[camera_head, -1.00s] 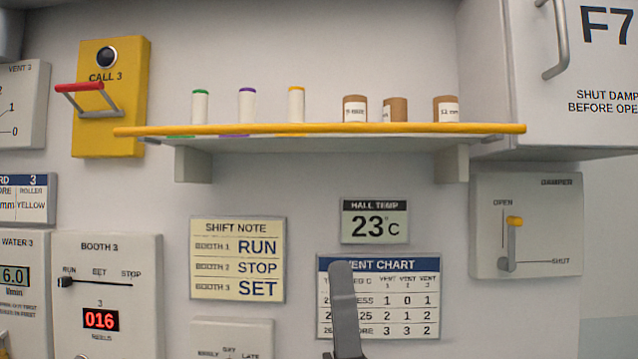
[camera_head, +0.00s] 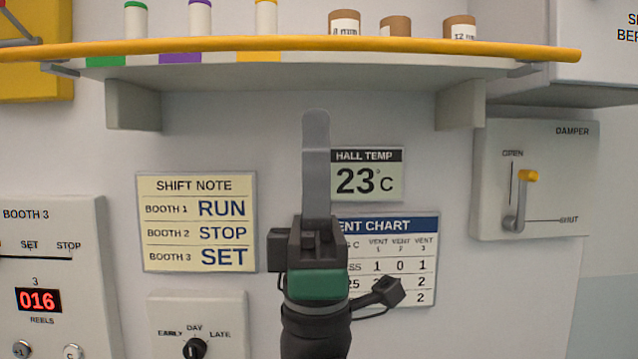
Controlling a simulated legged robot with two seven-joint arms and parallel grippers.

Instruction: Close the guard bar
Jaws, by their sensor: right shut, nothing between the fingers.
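A yellow bar (camera_head: 330,46) runs along the front edge of the wall shelf, across nearly the whole width of the head view. It looks like the guard bar. My right gripper (camera_head: 316,130) points up in the middle of the view, below the shelf and apart from the bar in the picture. Its fingers are together and hold nothing. It covers part of the vent chart (camera_head: 410,255) and the edge of the hall temperature display (camera_head: 375,180). My left gripper is not in view.
The shelf (camera_head: 340,75) carries white tubes with coloured caps and brown labelled rolls (camera_head: 459,27). Its brackets (camera_head: 133,105) stick out below. A damper box (camera_head: 550,180) is at right, a shift note (camera_head: 197,222) at left, a dial (camera_head: 196,347) below.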

